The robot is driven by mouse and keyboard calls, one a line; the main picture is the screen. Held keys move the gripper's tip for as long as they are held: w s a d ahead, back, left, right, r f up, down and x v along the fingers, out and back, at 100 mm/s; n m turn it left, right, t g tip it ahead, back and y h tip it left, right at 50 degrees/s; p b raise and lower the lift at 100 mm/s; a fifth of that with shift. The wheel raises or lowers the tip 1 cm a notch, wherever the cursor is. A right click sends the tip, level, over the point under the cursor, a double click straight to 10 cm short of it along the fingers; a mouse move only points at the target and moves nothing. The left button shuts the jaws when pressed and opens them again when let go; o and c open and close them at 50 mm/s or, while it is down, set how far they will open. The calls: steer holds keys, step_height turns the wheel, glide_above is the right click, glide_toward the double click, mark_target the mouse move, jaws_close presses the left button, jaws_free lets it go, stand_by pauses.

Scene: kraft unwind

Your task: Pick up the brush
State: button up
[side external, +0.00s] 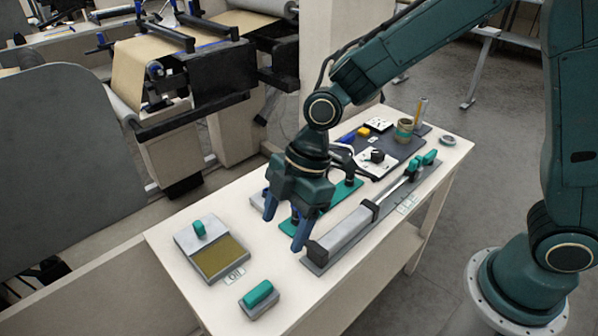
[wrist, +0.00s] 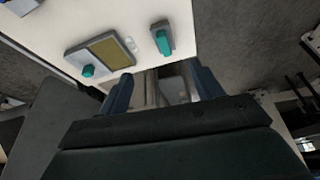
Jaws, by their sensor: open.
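I cannot tell for certain which item is the brush. A small grey block with a teal grip (side external: 259,298) looks most like it and lies at the front edge of the table; the same block shows at the top of the wrist view (wrist: 162,40). My gripper (side external: 286,222) points down over the middle of the table, behind and right of this block and apart from it. Its blue fingers are spread, with nothing seen held. In the wrist view the gripper (wrist: 162,88) has its fingers wide apart.
A grey tray with a brown pad and teal knob (side external: 211,248) lies left of the gripper. A long grey tool (side external: 340,235) lies to its right on the white table (side external: 180,232). Teal mat (side external: 322,198), cup (side external: 404,129) and upright stick (side external: 421,111) stand farther back.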

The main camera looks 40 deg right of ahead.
mark_target(259, 290)
steer(key=shift+a+f+n+g, duration=0.3)
steer(key=shift+a+f+n, duration=0.3)
steer(key=shift+a+f, duration=0.6)
steer(key=shift+d+f, duration=0.1)
steer(key=shift+x, duration=4.25)
steer(key=shift+x, duration=2.6)
steer(key=c, duration=1.1)
steer(key=shift+r, duration=0.25)
